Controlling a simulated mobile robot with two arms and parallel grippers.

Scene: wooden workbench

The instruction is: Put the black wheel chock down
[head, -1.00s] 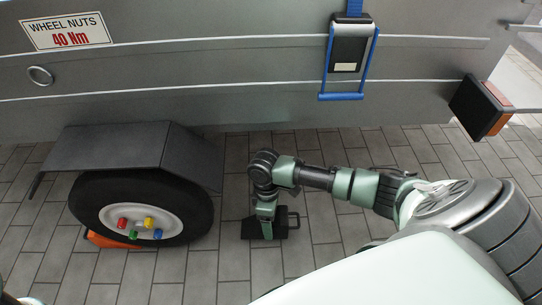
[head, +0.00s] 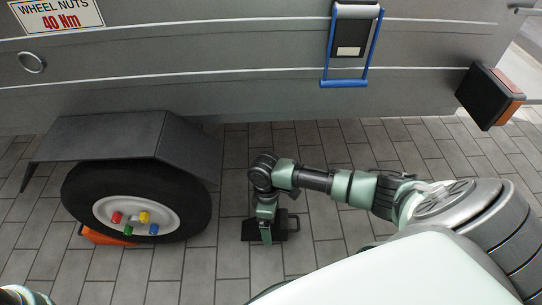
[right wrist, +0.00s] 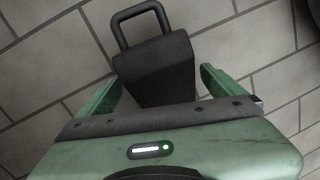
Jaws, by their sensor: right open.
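The black wheel chock (head: 283,225) with a loop handle is on the paved floor, to the right of the trailer wheel. In the right wrist view the chock (right wrist: 155,65) lies between my spread fingers, its handle pointing away from the palm. My right gripper (head: 265,232) is open around it, and gaps show on both sides of the chock in the wrist view (right wrist: 157,82). The gripper hides part of the chock in the head view. My left gripper is not in view.
The trailer wheel (head: 90,185) with coloured nuts stands under a dark mudguard (head: 110,138). An orange chock (head: 103,238) sits at its base. The grey trailer side (head: 230,60) rises behind, with a blue-framed holder (head: 345,83) and a lamp (head: 488,97). Paving right of the black chock is clear.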

